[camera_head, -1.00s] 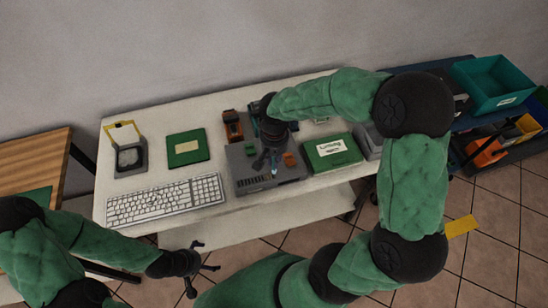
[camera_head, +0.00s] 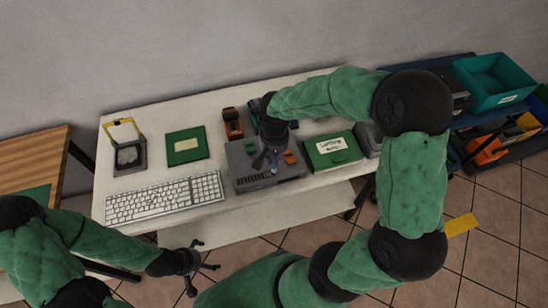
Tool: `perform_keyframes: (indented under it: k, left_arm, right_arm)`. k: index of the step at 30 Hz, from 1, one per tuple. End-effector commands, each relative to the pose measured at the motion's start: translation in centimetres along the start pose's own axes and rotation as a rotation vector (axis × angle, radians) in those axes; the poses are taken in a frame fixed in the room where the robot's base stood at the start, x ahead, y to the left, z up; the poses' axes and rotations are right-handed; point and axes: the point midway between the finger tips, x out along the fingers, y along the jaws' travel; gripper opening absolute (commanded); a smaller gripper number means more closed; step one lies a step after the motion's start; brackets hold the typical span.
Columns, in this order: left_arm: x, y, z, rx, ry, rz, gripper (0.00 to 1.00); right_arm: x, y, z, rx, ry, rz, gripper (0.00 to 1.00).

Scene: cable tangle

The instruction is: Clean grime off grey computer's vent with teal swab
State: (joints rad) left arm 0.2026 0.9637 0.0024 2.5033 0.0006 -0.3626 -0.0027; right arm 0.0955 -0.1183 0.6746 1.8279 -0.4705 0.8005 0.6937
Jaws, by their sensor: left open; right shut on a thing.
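The grey computer (camera_head: 245,168) lies flat on the white table, with a dark slotted vent (camera_head: 251,183) along its front part. My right gripper (camera_head: 272,166) points down over the computer, shut on a thin swab (camera_head: 273,172) of which only a small bluish tip shows. The tip is close above the computer near the vent's right end; I cannot tell whether it touches. Grime on the vent is too small to make out. My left gripper (camera_head: 202,268) is open and empty, below the table's front edge.
A white keyboard (camera_head: 165,199) lies left of the computer, a green box (camera_head: 332,150) right of it. An orange and black tool (camera_head: 232,123) stands behind. Teal bin (camera_head: 494,82) at far right.

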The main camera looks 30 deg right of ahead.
Motion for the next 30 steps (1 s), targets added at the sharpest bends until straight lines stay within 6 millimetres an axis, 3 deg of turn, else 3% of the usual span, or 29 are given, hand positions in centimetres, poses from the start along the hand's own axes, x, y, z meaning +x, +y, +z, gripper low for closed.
perform_keyframes:
  k: [30]
  left_arm:
    - [0.73,-0.26,-0.02,0.000,0.000,0.000,1.00]
  right_arm:
    - [1.04,0.01,-0.02,0.000,0.000,0.000,0.00]
